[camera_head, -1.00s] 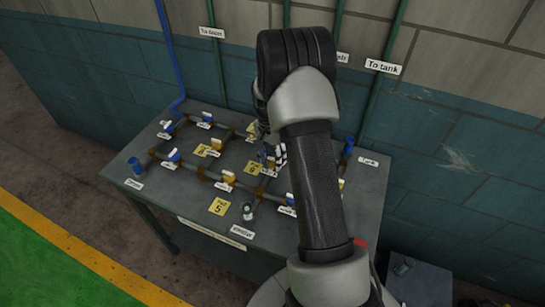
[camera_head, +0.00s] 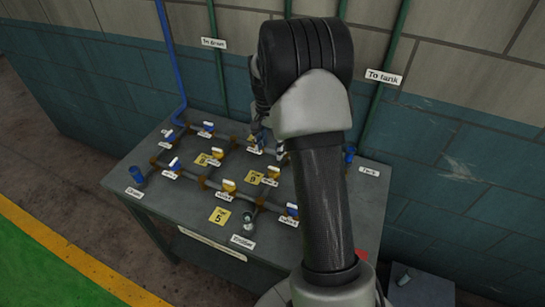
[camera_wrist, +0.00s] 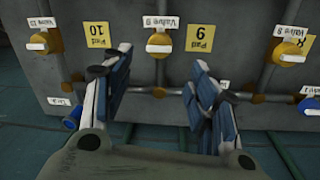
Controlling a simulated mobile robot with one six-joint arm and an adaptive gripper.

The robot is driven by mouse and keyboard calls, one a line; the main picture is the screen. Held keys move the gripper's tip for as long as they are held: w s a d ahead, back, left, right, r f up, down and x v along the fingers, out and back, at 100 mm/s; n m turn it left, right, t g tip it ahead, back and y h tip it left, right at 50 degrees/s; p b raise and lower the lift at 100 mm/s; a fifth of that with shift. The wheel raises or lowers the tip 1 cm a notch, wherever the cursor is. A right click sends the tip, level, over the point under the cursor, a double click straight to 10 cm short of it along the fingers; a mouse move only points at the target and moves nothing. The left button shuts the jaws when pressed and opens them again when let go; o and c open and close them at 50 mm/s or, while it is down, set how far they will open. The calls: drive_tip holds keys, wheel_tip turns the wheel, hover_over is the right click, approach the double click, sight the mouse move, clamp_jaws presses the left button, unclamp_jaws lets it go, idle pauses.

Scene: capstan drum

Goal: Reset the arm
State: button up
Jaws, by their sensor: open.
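My arm reaches over the grey table (camera_head: 160,215) in the head view and hides part of its right side. My gripper (camera_head: 268,146) shows beside the arm, over the back right part of the pipe board, partly hidden by the arm. In the wrist view my gripper (camera_wrist: 162,68) has its two blue-and-grey fingers spread apart, with nothing between them. Beyond the fingertips is a white-handled valve (camera_wrist: 158,42) labelled Valve 9, with the yellow Pad 10 (camera_wrist: 95,35) and Pad 9 (camera_wrist: 200,38) tags on either side.
The table carries grey pipes with several blue and yellow valves (camera_head: 229,186). A blue upright pipe stub (camera_head: 137,174) stands at its left. A block wall with vertical pipes (camera_head: 383,90) rises close behind. Open floor (camera_head: 40,265) lies at the left.

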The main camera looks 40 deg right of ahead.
drive_tip(key=shift+w+r, duration=0.1)
drive_tip(key=shift+r, duration=1.05)
drive_tip(key=s+a+r+n+t, duration=0.2)
drive_tip(key=s+a+r+n, duration=0.55)
drive_tip(key=a+r, duration=0.6)
drive_tip(key=s+a+n+t, duration=0.1)
drive_tip(key=s+a+n, duration=0.2)
drive_tip(key=s, duration=0.6)
drive_tip(key=s+a+r+n+t, duration=0.1)
drive_tip(key=s+a+n, duration=0.3)
drive_tip(key=s, duration=0.5)
drive_tip(key=a+t, duration=0.1)
drive_tip(key=a, duration=0.1)
drive_tip(key=shift+s+a+r, duration=0.2)
drive_tip(key=shift+a+r, duration=0.1)
drive_tip(key=shift+a, duration=0.1)
